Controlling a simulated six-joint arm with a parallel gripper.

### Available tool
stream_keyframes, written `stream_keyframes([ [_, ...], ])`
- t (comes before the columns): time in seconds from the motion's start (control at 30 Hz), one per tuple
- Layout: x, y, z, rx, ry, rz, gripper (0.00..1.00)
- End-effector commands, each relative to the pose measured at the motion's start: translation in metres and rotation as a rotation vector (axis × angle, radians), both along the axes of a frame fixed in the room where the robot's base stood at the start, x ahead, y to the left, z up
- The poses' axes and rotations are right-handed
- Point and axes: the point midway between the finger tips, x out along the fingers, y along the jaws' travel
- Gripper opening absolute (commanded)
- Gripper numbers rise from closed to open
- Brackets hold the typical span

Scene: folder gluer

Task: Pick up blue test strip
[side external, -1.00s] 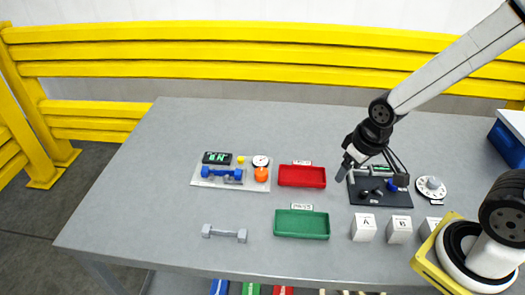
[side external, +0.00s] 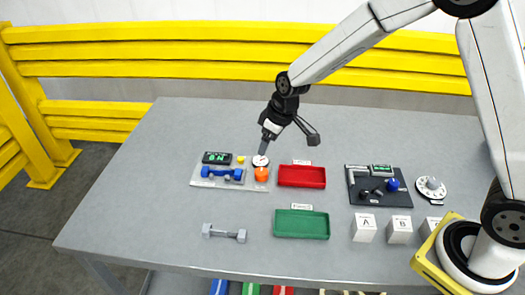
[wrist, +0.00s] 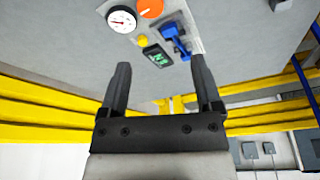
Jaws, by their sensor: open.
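The blue test strip (side external: 222,173), a dumbbell-shaped blue piece, lies on the light grey instrument plate (side external: 202,183) at the left of the table. It also shows in the wrist view (wrist: 176,38), near the top, just beyond my right finger. My gripper (side external: 288,142) is open and empty. It hangs above the table, behind and to the right of the strip, apart from it. Both fingers show in the wrist view (wrist: 161,68) with nothing between them.
On the plate are a green display (side external: 216,158), a dial gauge (side external: 260,161), an orange knob (side external: 261,174) and a yellow button (side external: 241,159). A red tray (side external: 302,177), green tray (side external: 301,224) and grey dumbbell-shaped piece (side external: 224,233) lie nearby. Yellow rails (side external: 150,70) stand behind.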

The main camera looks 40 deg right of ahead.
Motion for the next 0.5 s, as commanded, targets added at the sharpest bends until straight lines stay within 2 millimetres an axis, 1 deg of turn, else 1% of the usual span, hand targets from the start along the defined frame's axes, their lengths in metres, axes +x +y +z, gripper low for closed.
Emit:
stream_keyframes([
  [0.03, 0.013, 0.007, -0.005, 0.004, -0.003, 0.028, 0.82],
  [0.2, 0.051, 0.032, -0.019, 0.014, -0.025, 0.132, 0.82],
  [0.4, 0.090, 0.062, -0.038, 0.030, -0.054, 0.254, 0.82],
  [0.5, 0.104, 0.075, -0.047, 0.038, -0.067, 0.306, 0.82],
])
